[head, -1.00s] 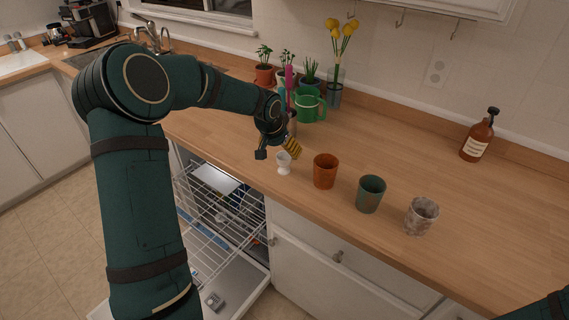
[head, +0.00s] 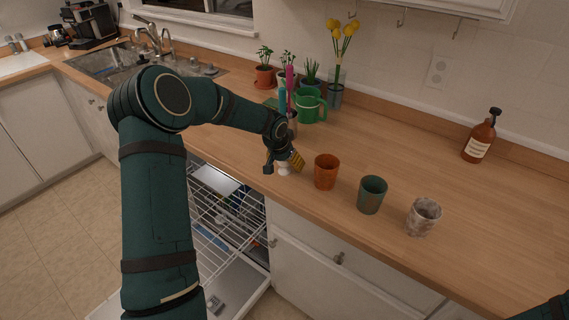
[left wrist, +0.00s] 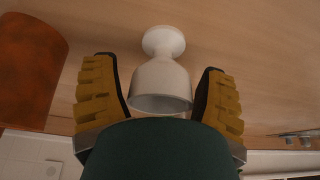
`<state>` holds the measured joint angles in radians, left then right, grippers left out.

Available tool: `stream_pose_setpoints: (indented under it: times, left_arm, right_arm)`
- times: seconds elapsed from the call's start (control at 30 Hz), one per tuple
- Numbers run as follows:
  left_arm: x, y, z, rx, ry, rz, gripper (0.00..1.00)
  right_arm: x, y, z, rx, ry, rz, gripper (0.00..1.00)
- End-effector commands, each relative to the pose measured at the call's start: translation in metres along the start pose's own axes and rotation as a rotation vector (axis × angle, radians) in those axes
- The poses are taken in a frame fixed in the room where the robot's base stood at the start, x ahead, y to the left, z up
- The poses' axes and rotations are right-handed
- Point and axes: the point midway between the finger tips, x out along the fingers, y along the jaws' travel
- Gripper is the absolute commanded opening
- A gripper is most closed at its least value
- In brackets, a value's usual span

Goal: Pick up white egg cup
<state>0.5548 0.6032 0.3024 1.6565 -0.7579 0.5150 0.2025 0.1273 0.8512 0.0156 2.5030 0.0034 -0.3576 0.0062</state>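The white egg cup (head: 285,170) stands on the wooden counter (head: 400,160) near its front edge, above the open dishwasher. In the head view my left gripper (head: 284,164) hides most of it. In the left wrist view the egg cup (left wrist: 161,80) shows between the two yellow-padded fingers of my left gripper (left wrist: 160,100). The fingers are open, one on each side, with a gap between each finger and the cup. My right gripper is not in view; only a bit of my right arm shows at the lower right of the head view.
An orange cup (head: 326,172), a green cup (head: 371,194) and a speckled cup (head: 423,216) stand in a row to the right. Behind are a green mug (head: 309,108) and potted plants. The dishwasher rack (head: 222,210) is pulled out below.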

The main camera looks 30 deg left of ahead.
Motion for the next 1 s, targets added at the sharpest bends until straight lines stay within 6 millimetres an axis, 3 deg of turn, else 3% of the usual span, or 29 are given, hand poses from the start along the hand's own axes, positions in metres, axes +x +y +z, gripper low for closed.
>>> stream_pose_setpoints:
  times: [0.03,0.17,0.57,1.0]
  left_arm:
    - [0.000,0.000,0.000,0.000,0.000,0.000,0.50]
    - [0.000,0.000,0.000,0.000,0.000,0.000,0.04]
    - [-0.004,0.000,-0.002,0.000,0.001,-0.001,0.03]
    - [-0.073,0.000,-0.031,0.000,0.004,-0.001,0.03]
  right_arm:
    - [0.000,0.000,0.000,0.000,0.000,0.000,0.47]
    - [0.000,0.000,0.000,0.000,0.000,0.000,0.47]
    - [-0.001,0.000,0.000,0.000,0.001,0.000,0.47]
    - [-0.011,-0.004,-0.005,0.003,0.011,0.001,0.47]
